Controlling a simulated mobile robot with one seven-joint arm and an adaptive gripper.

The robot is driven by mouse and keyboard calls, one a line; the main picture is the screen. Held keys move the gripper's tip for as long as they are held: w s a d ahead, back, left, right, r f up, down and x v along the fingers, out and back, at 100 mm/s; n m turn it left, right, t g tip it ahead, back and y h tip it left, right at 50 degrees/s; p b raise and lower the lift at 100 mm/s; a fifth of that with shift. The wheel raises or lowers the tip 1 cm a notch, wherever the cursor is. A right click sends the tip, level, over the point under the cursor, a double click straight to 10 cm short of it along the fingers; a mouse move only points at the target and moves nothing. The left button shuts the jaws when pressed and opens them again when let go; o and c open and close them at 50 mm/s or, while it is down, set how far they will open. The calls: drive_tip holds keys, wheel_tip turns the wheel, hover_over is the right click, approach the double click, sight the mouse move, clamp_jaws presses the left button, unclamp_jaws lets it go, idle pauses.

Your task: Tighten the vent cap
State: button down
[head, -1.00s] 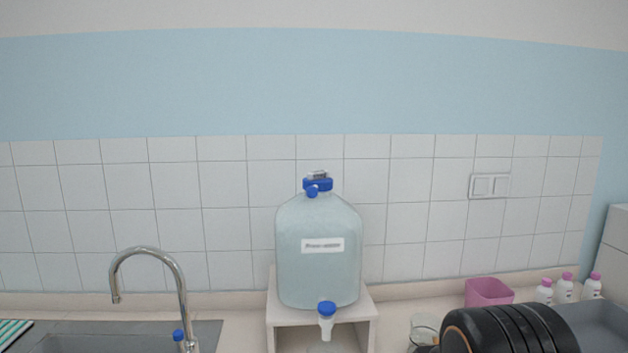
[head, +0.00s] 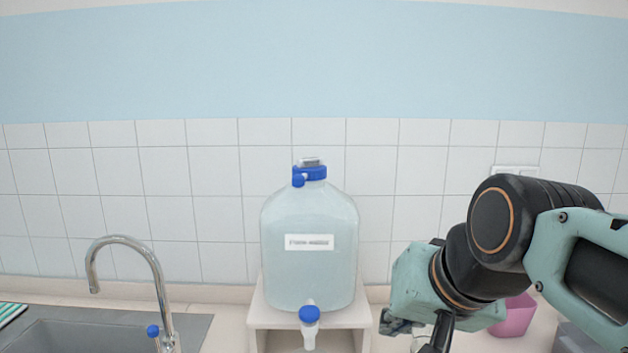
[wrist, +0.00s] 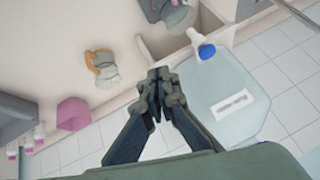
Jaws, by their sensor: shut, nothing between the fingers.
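A translucent carboy (head: 309,215) with a white label stands on a small cream stand. On its neck is a blue cap (head: 314,173), with a small blue knob (head: 298,181) at its front left and a small grey-white piece (head: 309,161) on top. I cannot tell for sure which of these is the vent cap. My gripper (wrist: 158,82) is shut and empty. In the head view it is low, right of the stand, well below the cap. The wrist view shows the carboy (wrist: 225,85) beside my fingers; its cap is out of that view.
A spigot with a blue top (head: 309,314) sticks out at the carboy's front. A sink with a curved faucet (head: 128,241) is at the left. A pink container (head: 514,317) stands at the right. The wrist view shows a vessel with an orange part (wrist: 103,68) on the counter.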

drive_tip(key=w+a+r+m+t+y+b, duration=0.2)
drive_tip(key=w+r+m+t+b, duration=0.1)
drive_tip(key=w+r, duration=0.65)
drive_tip(key=w+a+r+m+t+y+b, duration=0.2)
drive_tip(key=w+r+m+b, duration=0.15)
drive_tip(key=w+r, duration=0.6)
approach(305, 174)
drive_tip(key=w, duration=0.4)
drive_tip(key=shift+w+a+f+p, duration=0.3)
drive_tip(key=shift+a+f, duration=0.35)
drive_tip(key=shift+f, duration=0.2)
drive_tip(key=shift+w+a+f, duration=0.1)
drive_tip(key=shift+a+f, duration=0.25)
drive_tip(key=shift+a, duration=0.1)
drive_tip(key=shift+w+a+h+p, duration=0.15)
drive_tip(key=shift+h+p, duration=0.15)
drive_tip(key=shift+p, duration=0.15)
drive_tip(key=shift+s+r, duration=0.1)
drive_tip(key=shift+s, duration=0.15)
